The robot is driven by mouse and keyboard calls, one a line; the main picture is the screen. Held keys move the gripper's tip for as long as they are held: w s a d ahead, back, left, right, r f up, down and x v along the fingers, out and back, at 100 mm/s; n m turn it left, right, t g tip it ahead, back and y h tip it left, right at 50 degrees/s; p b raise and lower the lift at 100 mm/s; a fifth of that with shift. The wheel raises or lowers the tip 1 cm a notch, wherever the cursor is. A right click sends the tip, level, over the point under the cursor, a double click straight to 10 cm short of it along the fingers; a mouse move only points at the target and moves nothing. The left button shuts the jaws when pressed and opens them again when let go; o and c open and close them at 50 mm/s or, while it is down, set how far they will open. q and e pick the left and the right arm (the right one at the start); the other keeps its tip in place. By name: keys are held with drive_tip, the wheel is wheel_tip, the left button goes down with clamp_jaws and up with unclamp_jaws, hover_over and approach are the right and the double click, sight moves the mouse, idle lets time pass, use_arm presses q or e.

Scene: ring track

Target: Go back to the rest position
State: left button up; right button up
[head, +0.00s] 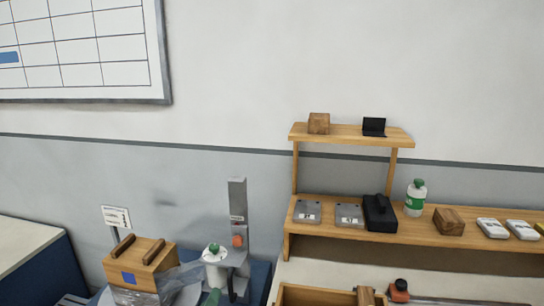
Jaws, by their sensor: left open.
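My left gripper (190,278) shows only in part, as a grey shape low in the head view, left of centre. It is open and no held object shows in it. It overlaps the front of a wooden box (144,262) with two dark bars on top and a blue square. A white bottle (214,257) with a green cap stands just right of it; I cannot tell whether they touch. My right gripper is out of view.
A grey upright stand (237,207) with an orange knob rises behind the bottle. At right, a wooden shelf (350,130) stands over a ledge with grey plates, a black box (379,215), a green-labelled bottle (415,198) and a wooden block (448,221). An open wooden tray (315,293) lies below.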

use_arm(q)
drive_tip(key=s+a+f+n+g+y, duration=0.35)
drive_tip(key=s+n, duration=0.25)
drive_tip(key=n, duration=0.2)
drive_tip(key=s+a+f+n+g+y, duration=0.2)
drive_tip(key=s+a+f+n, duration=0.2)
drive_tip(key=s+n, duration=0.3)
drive_tip(key=s+d+f+n+g+h, duration=0.1)
drive_tip(key=s+f+n+g, duration=0.3)
drive_tip(key=s, duration=0.5)
drive_tip(key=s+d+f+n+g+h, duration=0.1)
drive_tip(key=s+n+g, duration=0.4)
drive_tip(key=s, duration=0.5)
wheel_tip(320, 180, down, 29)
drive_tip(key=s+g, duration=0.1)
drive_tip(key=s, duration=0.2)
drive_tip(key=s+a+f+g, duration=0.1)
drive_tip(key=s+a+f, duration=0.2)
drive_tip(key=s+f, duration=1)
drive_tip(key=s, duration=0.2)
drive_tip(key=shift+s+f, duration=0.3)
drive_tip(key=shift+f, duration=0.1)
